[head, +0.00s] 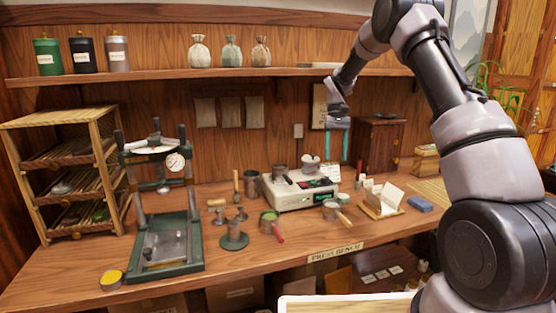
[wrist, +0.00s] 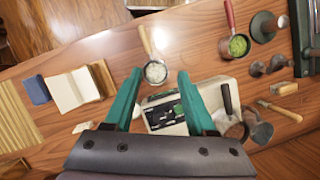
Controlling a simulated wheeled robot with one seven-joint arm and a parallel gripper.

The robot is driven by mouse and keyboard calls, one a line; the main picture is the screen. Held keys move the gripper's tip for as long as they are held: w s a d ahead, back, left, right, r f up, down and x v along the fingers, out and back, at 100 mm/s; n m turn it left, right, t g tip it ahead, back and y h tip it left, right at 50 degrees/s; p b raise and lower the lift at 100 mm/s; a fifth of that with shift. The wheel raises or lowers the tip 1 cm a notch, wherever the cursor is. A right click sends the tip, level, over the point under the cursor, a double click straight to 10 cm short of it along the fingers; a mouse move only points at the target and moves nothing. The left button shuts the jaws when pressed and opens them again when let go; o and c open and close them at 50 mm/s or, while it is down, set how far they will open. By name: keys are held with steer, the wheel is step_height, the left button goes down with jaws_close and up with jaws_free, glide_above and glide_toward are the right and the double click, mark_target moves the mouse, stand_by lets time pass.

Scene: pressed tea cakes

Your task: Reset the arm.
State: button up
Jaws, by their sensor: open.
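My arm comes in from the right in the head view and reaches over the bench. My gripper (head: 335,146) points down with its two teal fingers apart, in the air above the back of the bench, right of the white scale-like machine (head: 290,198). In the wrist view my gripper (wrist: 155,98) is open, with nothing between its fingers. Beyond the fingertips lies a small pan (wrist: 156,72) of pale contents with a wooden handle. The white machine (wrist: 165,118) shows below and between the fingers.
A green press (head: 165,240) and a wooden rack (head: 70,175) stand at the left. A red-handled pan (head: 270,222), an open book (head: 382,202) and a blue block (head: 419,203) lie on the bench. A dark cabinet (head: 378,145) stands behind my gripper. The shelf (head: 160,72) runs above.

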steer(key=s+d+r+m+t+y, duration=0.1)
steer(key=s+d+r+t, duration=0.15)
steer(key=s+r, duration=0.55)
steer(key=s+d+r+t, duration=0.1)
steer(key=s+r+t, duration=0.2)
steer(key=s+r, duration=0.55)
steer(key=s+r+m+t, duration=0.1)
steer(key=s+r+t, duration=0.1)
steer(key=s, duration=0.6)
steer(key=s+d+r+m+t, duration=0.1)
steer(key=s+r+t, duration=0.2)
steer(key=s, duration=0.6)
steer(key=shift+s+d+t+y, duration=0.2)
steer(key=shift+d+t+y, duration=0.1)
steer(key=shift+t, duration=0.05)
